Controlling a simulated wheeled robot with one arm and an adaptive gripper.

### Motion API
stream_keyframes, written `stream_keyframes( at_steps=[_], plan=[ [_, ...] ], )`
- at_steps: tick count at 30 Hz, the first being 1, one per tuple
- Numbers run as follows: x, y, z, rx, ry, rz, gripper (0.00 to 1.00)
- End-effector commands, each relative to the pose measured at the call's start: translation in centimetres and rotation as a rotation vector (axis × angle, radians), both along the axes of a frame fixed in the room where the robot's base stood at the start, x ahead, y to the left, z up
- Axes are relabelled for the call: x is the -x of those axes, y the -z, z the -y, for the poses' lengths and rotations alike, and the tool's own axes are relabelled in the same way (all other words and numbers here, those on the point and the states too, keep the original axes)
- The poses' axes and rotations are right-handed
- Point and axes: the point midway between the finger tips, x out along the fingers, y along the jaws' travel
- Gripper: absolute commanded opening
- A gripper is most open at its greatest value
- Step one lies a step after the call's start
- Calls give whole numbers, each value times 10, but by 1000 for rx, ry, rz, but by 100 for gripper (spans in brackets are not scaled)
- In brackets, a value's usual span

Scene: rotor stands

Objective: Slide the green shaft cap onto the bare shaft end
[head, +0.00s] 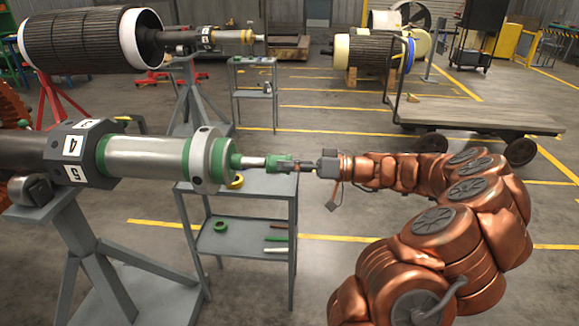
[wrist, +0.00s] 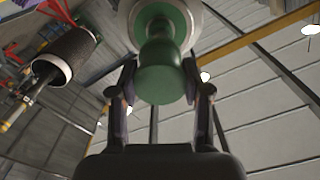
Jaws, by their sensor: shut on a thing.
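The green shaft cap (head: 279,161) is held at the tips of my gripper (head: 291,165), in line with the bare silver shaft end (head: 253,161) of the near rotor. In the head view the cap meets the silver shaft; I cannot tell whether it only touches it or is partly over it. In the wrist view the cap (wrist: 160,82) shows its round green end between the two fingers of my gripper (wrist: 160,92). The cap hides the shaft end there. The rotor's green and grey collar (head: 211,160) lies behind it.
A grey shelf cart (head: 240,248) stands below the shaft, with a yellow ring (head: 236,181) on top and a green ring (head: 221,225) on its lower shelf. A grey stand (head: 100,262) bears the rotor. A flat trolley (head: 480,115) stands at the back right.

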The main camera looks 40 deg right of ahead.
Motion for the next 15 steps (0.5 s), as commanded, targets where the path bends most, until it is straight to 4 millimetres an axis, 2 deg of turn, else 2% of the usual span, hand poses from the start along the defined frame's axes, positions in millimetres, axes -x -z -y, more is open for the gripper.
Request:
stream_keyframes(
  at_steps=[15],
  plan=[
    [-6, 0, -7, 0, 0, 0, 23]
  ],
)
